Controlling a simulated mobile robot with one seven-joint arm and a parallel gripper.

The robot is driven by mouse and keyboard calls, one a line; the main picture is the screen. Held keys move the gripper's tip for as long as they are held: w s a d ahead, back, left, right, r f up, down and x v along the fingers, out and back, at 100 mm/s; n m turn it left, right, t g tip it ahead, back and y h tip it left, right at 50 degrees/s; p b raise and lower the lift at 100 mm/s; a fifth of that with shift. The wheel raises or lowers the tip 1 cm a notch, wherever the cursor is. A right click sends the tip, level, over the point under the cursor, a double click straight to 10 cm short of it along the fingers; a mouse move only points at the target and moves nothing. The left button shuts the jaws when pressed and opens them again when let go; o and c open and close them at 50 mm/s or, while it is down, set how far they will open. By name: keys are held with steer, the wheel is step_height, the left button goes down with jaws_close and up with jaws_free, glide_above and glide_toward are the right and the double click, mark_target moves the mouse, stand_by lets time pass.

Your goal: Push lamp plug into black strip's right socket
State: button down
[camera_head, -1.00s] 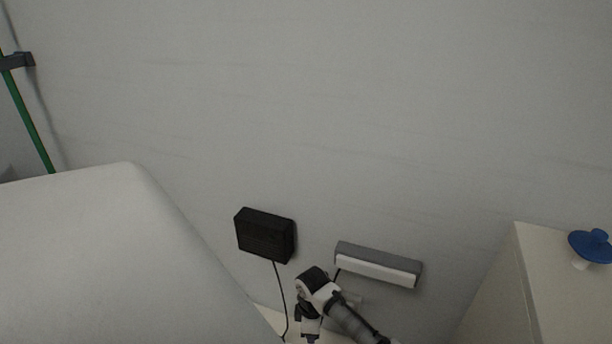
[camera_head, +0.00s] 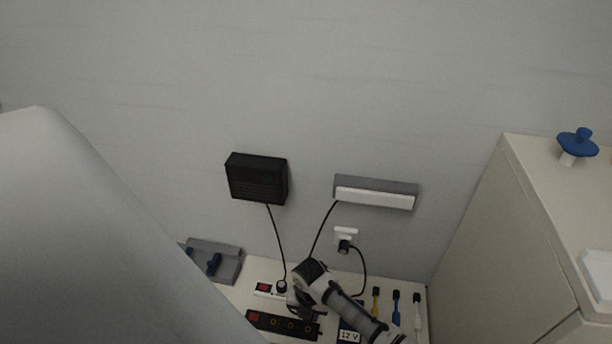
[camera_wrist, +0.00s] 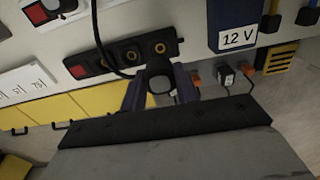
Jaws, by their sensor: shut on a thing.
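The black strip (camera_head: 262,320) lies on the pale surface, with a red switch at its left end and brass-ringed sockets to the right. In the wrist view the strip (camera_wrist: 106,66) is just beyond my fingers, its right socket (camera_wrist: 160,48) uncovered. My gripper (camera_wrist: 160,88) is shut on a black plug (camera_wrist: 160,68), which appears just in front of the strip's right part, apart from that socket in the picture. The wall lamp (camera_head: 375,196) has a black cord running down behind my arm. In the head view my gripper (camera_head: 301,303) is over the strip; the plug is hidden.
A white strip (camera_head: 268,292) with a plug stands behind the black one. A wall outlet (camera_head: 346,235) holds a plug. A cabinet (camera_head: 490,235) borders the right.

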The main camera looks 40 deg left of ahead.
steer(key=shift+f+b, duration=2.4)
steer(key=shift+f, duration=0.35)
steer(key=shift+p, duration=0.5)
steer(key=shift+f, duration=0.65)
stand_by(0.9)
steer(key=c, duration=1)
jaws_free()
steer(key=shift+o, duration=0.2)
